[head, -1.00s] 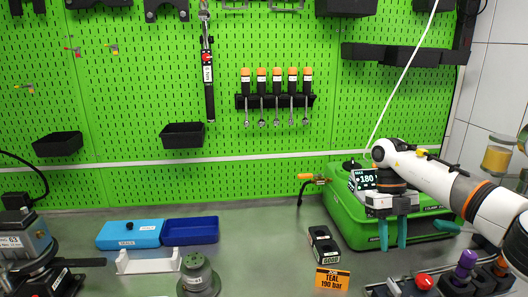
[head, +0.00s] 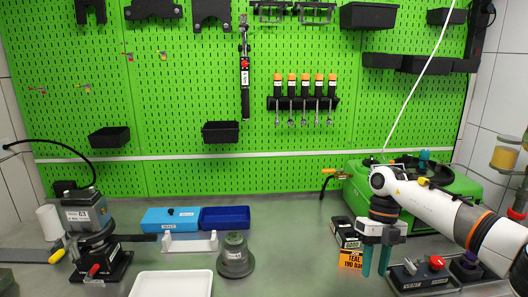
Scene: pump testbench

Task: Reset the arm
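My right arm comes in from the right edge in the head view. Its gripper (head: 376,262) points down, with two teal fingertips apart and nothing visible between them. It is in front of the green pump machine (head: 462,188), beside the orange "TEAL 190 bar" sign (head: 350,261), and left of the "VENT" control box (head: 425,281). The arm covers part of the machine and its display. I cannot tell how high the fingertips are above the bench. My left arm and gripper are not in view.
A dark box (head: 345,231) marked "GOOD" stands behind the sign. Blue bins (head: 225,217), a white stand (head: 189,244), a grey bell-shaped part (head: 236,258) and a white tray (head: 170,285) are mid-bench. A black-based device (head: 95,240) stands left. Bench (head: 290,265) is clear left of the sign.

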